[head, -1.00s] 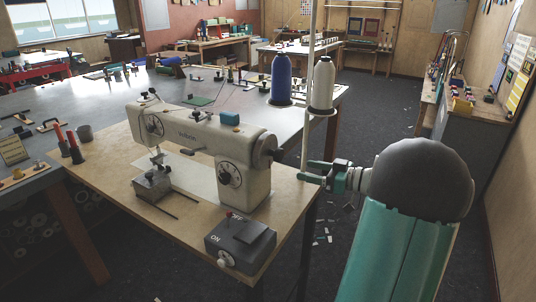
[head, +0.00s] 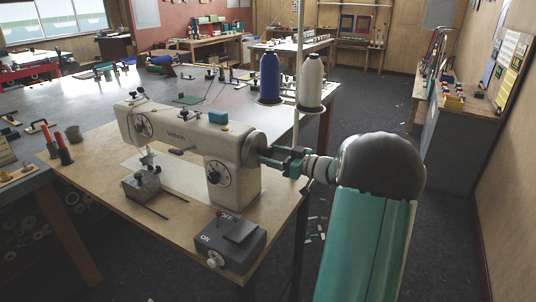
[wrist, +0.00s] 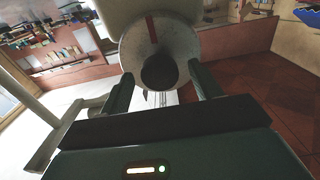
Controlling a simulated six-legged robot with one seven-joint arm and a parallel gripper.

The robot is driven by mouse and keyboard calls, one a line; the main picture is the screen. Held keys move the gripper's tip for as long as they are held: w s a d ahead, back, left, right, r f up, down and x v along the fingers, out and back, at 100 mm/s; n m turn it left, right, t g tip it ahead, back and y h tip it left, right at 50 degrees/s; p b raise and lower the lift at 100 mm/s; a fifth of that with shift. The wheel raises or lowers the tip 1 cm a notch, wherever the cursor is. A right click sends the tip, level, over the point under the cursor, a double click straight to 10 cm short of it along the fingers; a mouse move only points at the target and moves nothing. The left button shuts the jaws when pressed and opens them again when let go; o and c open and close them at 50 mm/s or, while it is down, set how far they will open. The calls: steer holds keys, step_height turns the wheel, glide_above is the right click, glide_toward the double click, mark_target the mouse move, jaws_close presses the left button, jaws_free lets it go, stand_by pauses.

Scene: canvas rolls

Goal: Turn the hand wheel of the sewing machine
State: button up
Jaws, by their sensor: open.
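The cream sewing machine (head: 190,140) stands on a wooden-topped table. Its grey hand wheel (head: 252,146) is at the right end of the machine, partly hidden by my gripper (head: 268,154) in the head view. In the wrist view the hand wheel (wrist: 183,38) is a pale disc with a red mark (wrist: 152,28) near its top and a dark round hub (wrist: 160,72) facing me. My gripper's two green fingers are open, one on each side of the hub. Whether the fingers touch the hub or wheel cannot be told.
A grey ON/OFF switch box (head: 230,243) sits at the table's front edge. Blue thread (head: 269,78) and white thread (head: 311,82) cones stand on a thin pole behind my gripper. Dark floor to the right of the table is mostly clear.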

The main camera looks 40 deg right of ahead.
mark_target(260, 151)
steer(key=shift+x, duration=1.1)
steer(key=shift+c, duration=0.4)
steer(key=c, duration=0.9)
